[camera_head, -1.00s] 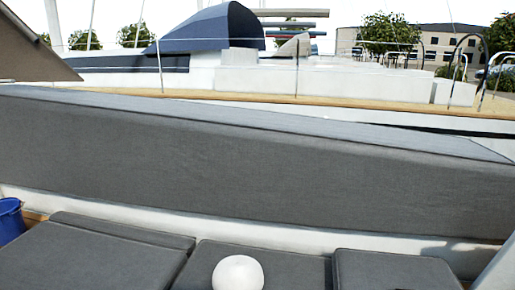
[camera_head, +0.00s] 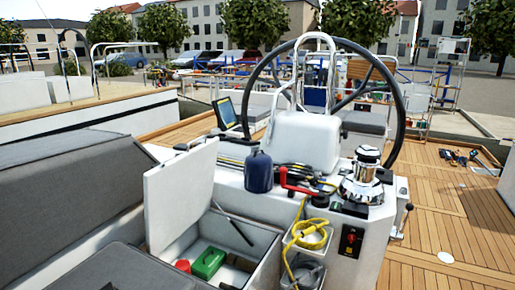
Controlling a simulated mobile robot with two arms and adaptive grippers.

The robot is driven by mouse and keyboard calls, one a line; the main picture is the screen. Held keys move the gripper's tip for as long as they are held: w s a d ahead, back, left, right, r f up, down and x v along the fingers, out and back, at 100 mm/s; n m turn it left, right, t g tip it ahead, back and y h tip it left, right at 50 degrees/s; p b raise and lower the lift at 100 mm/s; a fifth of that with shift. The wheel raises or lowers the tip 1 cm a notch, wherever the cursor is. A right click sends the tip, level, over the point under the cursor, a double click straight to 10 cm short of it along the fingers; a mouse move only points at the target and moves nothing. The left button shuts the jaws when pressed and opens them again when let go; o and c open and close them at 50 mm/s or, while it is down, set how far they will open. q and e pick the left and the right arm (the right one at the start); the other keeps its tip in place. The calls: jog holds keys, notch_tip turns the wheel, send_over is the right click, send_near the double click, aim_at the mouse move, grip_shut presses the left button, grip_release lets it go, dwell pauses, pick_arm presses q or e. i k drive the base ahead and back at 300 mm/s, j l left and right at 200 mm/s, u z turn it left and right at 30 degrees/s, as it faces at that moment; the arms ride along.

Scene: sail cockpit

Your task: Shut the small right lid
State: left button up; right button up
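A white lid (camera_head: 181,196) stands raised, nearly upright, at the left side of an open locker (camera_head: 262,240) in the cockpit. It is the only raised lid that I can make out. Inside the locker lie a green box (camera_head: 208,262), a small red item (camera_head: 183,266) and some dark items. A dark rod (camera_head: 232,226) leans in the opening beside the lid. Neither of my grippers is in view.
A blue jug (camera_head: 259,172), a red handle and a chrome winch (camera_head: 366,177) stand on the console right of the locker. A yellow cord (camera_head: 307,236) hangs there. A large steering wheel (camera_head: 398,100) rises behind. Wooden deck (camera_head: 430,210) lies right, with tools farther back.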

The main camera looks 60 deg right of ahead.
aim_at(178, 192)
jog(key=z, duration=1.3)
jog(key=i+l+u, duration=0.25)
jog(key=l, duration=0.25)
